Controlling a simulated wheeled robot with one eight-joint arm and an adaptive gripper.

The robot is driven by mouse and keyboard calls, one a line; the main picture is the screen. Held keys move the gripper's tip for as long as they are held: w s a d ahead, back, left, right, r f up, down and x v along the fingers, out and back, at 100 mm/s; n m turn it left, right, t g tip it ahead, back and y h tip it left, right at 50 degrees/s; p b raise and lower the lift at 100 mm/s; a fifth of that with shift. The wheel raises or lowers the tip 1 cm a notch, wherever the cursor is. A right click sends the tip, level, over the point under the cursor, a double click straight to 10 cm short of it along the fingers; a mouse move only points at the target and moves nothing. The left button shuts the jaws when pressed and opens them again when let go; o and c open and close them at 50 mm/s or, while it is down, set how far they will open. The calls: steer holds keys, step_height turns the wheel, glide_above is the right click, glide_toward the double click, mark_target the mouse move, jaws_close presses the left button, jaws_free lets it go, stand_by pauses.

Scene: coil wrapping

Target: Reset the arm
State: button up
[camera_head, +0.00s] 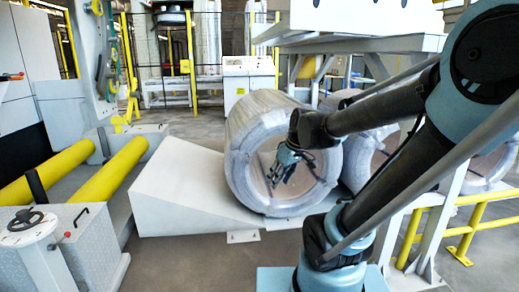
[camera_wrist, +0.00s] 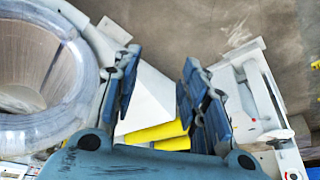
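My arm reaches in from the right in the head view. My gripper (camera_head: 280,168) is in front of the open end of a large wrapped coil (camera_head: 245,150). In the wrist view my gripper (camera_wrist: 160,85) has its two blue fingers spread well apart, with nothing held between them. The same coil shows at the left of the wrist view (camera_wrist: 85,105), beside the left finger. From the head view I cannot tell whether the gripper touches the coil.
A white ramp (camera_head: 180,185) lies left of the coil. Yellow rollers (camera_head: 110,182) and a handwheel stand (camera_head: 50,250) are further left. More wrapped coils (camera_head: 490,165) stand at right, near yellow railing (camera_head: 465,235). Grey floor (camera_head: 185,265) is bare in front of the ramp.

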steer(key=s+d+f+m+h, duration=0.1)
steer(key=s+d+f+m, duration=0.2)
steer(key=s+d, duration=0.3)
steer(key=s+d+f+m+g+h, duration=0.1)
steer(key=s+d+f+m+h, duration=0.1)
steer(key=s+d+m, duration=0.3)
steer(key=shift+s+d+f, duration=0.5)
steer(key=shift+s+f, duration=0.2)
steer(key=shift+s, duration=0.15)
steer(key=shift+c, duration=0.8)
steer(key=shift+a, duration=0.1)
